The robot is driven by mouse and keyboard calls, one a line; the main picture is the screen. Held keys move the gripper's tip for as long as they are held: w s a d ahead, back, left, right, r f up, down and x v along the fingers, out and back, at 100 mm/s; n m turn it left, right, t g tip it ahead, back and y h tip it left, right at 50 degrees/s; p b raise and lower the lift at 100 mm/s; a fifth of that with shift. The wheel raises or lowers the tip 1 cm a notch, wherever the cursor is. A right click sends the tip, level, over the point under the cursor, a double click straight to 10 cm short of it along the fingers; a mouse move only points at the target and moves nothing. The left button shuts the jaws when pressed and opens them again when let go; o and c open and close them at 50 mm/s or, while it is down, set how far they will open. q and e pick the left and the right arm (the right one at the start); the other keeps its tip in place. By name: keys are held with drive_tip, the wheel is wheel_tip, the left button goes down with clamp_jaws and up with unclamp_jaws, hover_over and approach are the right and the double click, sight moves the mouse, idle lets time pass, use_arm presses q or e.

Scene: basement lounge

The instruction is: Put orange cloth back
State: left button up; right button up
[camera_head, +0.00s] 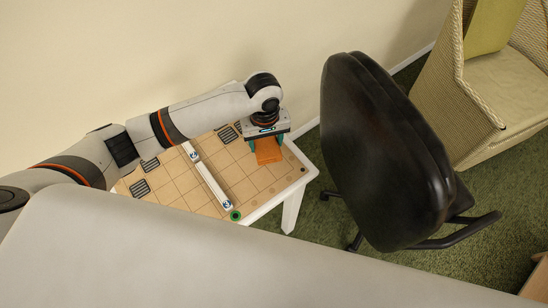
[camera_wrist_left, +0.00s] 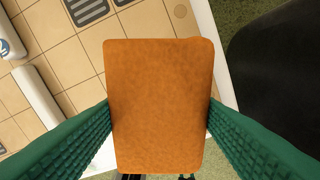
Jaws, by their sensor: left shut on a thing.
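The orange cloth (camera_head: 268,152) is a small flat rectangular piece under my left gripper (camera_head: 266,142), over the right part of the tiled table board. In the left wrist view the cloth (camera_wrist_left: 160,105) fills the middle, between the two green ridged fingers. The fingers (camera_wrist_left: 160,135) press against its left and right sides, so the gripper is shut on it. Whether the cloth touches the board or hangs just above it, I cannot tell. My right gripper is not in view.
The white table (camera_head: 300,176) has a tan tiled top with dark grilles (camera_head: 228,134) and a white bar (camera_head: 206,176) across it. A green ring (camera_head: 235,215) lies near its front edge. A black office chair (camera_head: 385,150) stands close on the right, and a wicker armchair (camera_head: 490,110) beyond.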

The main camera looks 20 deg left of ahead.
sight(266, 143)
use_arm(q)
drive_tip(key=shift+f, duration=3.35)
drive_tip(key=o, duration=1.1)
drive_tip(key=shift+f, duration=0.1)
drive_tip(key=shift+c, duration=0.2)
wheel_tip(266, 143, up, 12)
drive_tip(key=shift+r, duration=0.15)
